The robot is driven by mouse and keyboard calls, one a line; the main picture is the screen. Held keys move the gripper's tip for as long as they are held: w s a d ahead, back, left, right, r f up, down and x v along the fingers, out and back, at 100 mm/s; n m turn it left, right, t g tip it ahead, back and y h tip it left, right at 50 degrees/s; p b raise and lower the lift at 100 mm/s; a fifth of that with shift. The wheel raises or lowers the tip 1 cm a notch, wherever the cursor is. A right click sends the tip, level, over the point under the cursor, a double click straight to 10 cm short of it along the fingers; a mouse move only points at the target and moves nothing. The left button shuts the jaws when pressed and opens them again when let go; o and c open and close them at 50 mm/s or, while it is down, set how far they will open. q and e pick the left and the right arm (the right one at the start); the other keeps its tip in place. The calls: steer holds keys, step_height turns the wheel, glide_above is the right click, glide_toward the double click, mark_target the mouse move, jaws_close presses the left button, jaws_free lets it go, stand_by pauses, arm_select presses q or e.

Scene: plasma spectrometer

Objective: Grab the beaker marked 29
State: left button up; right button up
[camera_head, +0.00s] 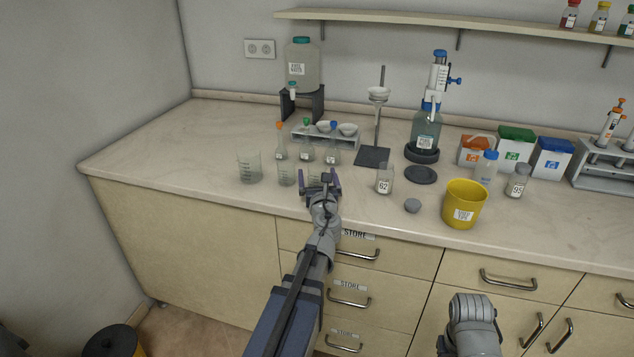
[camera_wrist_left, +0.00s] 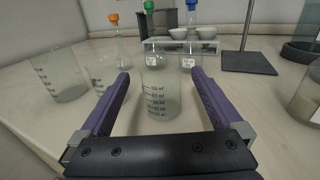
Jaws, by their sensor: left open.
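Three clear glass beakers with graduations stand near the counter's left front. The largest (camera_head: 249,168) is at the left, and a smaller one (camera_head: 286,174) is beside it. The third beaker (camera_wrist_left: 160,95) stands upright between the fingers of my left gripper (camera_head: 319,182). The gripper is open, with a finger on each side of this beaker and visible gaps to the glass. In the head view the gripper partly hides it. I see graduation marks but cannot read a 29 on any beaker. My right gripper is not in view.
Stoppered flasks (camera_head: 333,152) and a rack with white bowls (camera_head: 348,130) stand behind the beakers. A labelled jar (camera_head: 384,180), a grey lid (camera_head: 412,205) and a yellow bucket (camera_head: 463,204) are to the right. The counter's far left is clear.

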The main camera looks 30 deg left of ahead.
mark_target(316, 167)
arm_select(q)
steer(key=x, duration=0.5)
steer(key=shift+w, duration=0.1)
steer(key=c, duration=1.5)
